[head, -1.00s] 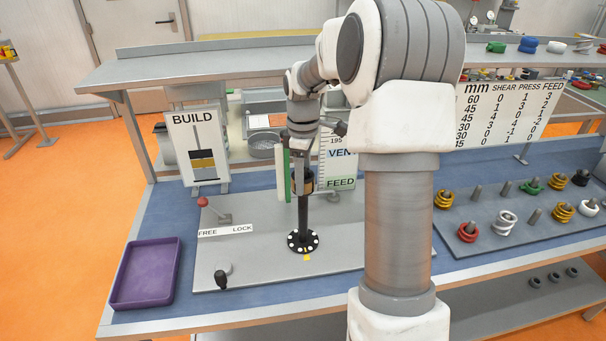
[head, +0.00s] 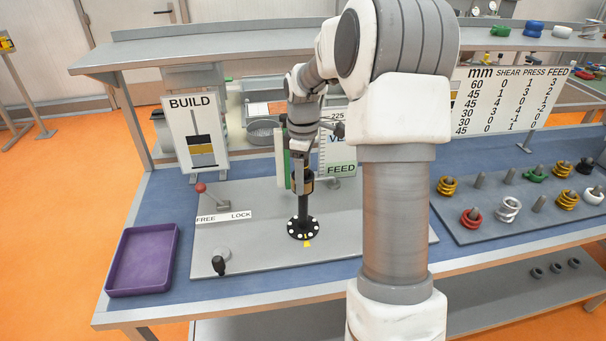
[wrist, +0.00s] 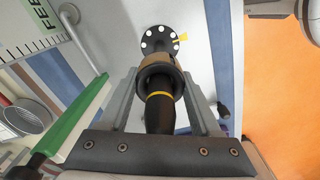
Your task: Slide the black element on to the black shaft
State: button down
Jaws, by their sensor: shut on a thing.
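The black element (wrist: 178,83) is a dark ring between my gripper's two fingers (wrist: 162,100). In the wrist view it surrounds the black shaft (wrist: 160,115), whose near end with a yellow band sticks out toward the camera. A gold element (wrist: 158,62) sits directly beyond the ring, toward the white-dotted black flange (wrist: 145,33). In the head view my gripper (head: 302,168) is above the flange (head: 303,228), over the upright shaft (head: 304,208). The gold element (head: 303,184) shows just below the fingers. The fingers largely hide the black element there.
A green upright (wrist: 75,122) and a FEED scale board (head: 340,165) stand close beside my gripper. A red-knobbed lever (head: 200,187) and black-knobbed crank (head: 218,265) are on the grey plate. A purple tray (head: 140,260) lies left.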

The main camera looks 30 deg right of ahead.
jog(key=shift+f, duration=0.3)
grip_release()
notch_tip(320, 180, up, 18)
jog(key=shift+f+p, duration=0.2)
jog(key=shift+p, duration=0.15)
dwell(0.3)
